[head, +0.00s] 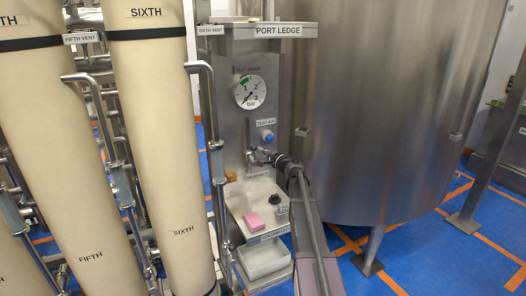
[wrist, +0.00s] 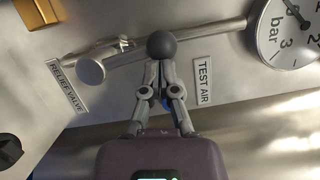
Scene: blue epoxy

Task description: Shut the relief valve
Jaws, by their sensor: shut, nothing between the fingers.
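The relief valve (wrist: 91,70) is a metal fitting on the steel panel, beside the RELIEF VALVE label (wrist: 67,88) in the wrist view. A metal lever runs from it to a black ball knob (wrist: 161,45). My gripper (wrist: 159,66) is shut and empty, its fingertips right at the lower side of the ball knob; I cannot tell whether they touch it. In the head view my gripper (head: 266,157) is at the valve, below the blue TEST AIR knob (head: 267,136), and covers part of the valve.
The TEST GAUGE (head: 250,92) is above on the panel. Below, a ledge holds a pink block (head: 252,222) and a black knob (head: 274,199), with a white bin (head: 264,261) underneath. A large steel tank (head: 385,110) stands close on the right, beige columns (head: 160,140) on the left.

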